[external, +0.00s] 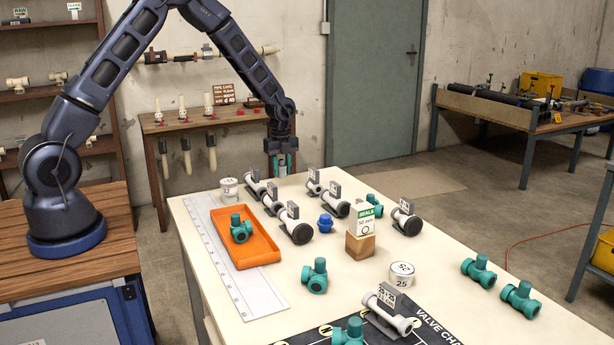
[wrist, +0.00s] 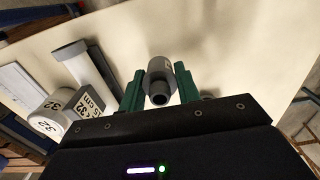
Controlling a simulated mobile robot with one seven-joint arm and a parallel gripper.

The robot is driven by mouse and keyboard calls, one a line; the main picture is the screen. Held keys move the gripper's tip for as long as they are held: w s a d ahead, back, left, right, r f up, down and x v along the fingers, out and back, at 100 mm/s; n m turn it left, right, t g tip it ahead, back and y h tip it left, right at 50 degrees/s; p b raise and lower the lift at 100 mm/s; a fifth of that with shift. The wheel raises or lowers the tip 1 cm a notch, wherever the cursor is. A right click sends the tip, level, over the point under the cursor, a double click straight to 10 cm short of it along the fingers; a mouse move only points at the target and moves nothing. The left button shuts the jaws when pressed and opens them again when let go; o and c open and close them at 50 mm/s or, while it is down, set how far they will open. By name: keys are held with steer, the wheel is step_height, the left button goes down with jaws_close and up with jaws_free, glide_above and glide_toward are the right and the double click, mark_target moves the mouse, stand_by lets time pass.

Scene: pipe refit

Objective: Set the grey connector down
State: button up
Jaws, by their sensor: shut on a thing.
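My gripper (external: 281,166) hangs over the far edge area of the pale table, pointing down. In the wrist view its two green fingers (wrist: 160,88) are closed on the grey connector (wrist: 158,70), a short round piece with a dark open end facing the camera. In the external view the connector is small and mostly hidden between the fingers. I cannot tell whether it touches the tabletop.
White pipe pieces with grey tags (external: 290,222) stand left and front of the gripper; a white round 32 block (external: 229,189) is nearby. An orange tray (external: 262,250) holds a teal fitting (external: 240,229). The tabletop (wrist: 235,50) right of the connector looks clear.

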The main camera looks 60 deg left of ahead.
mark_target(282, 176)
steer(key=shift+f, duration=1.65)
steer(key=shift+f, duration=0.1)
steer(key=o, duration=1)
steer(key=shift+c, duration=0.2)
